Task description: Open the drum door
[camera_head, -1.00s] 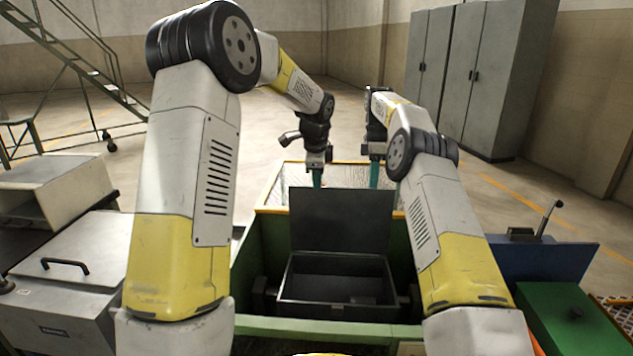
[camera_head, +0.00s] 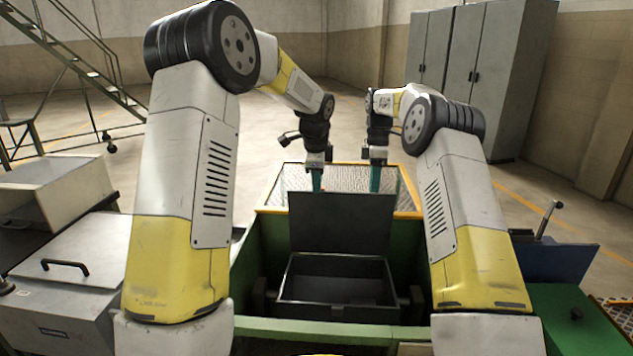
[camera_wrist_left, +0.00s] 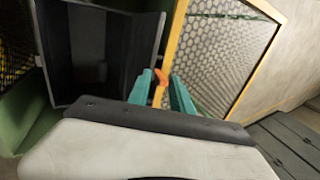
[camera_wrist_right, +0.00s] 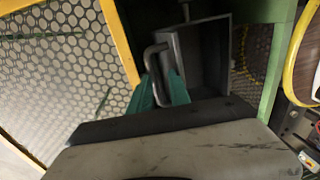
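The drum (camera_head: 338,312) is a dark open box inside a green housing. Its flat dark door panel (camera_head: 340,222) stands raised at the far side, and the inside is visible. My left gripper (camera_head: 317,180) is beyond the panel's left part; in the left wrist view its teal fingers (camera_wrist_left: 163,85) are apart, with a small orange piece showing between them. My right gripper (camera_head: 376,180) is beyond the panel's right part. In the right wrist view its teal fingers (camera_wrist_right: 160,82) are apart, close to a grey bar handle (camera_wrist_right: 152,50); contact is unclear.
A yellow-framed mesh panel (camera_head: 408,188) lies behind the grippers. The green housing (camera_head: 300,328) surrounds the drum. A metal lidded box (camera_head: 75,262) stands left, a green box (camera_head: 575,312) and a lever (camera_head: 549,218) right. Grey cabinets (camera_head: 480,75) are far back.

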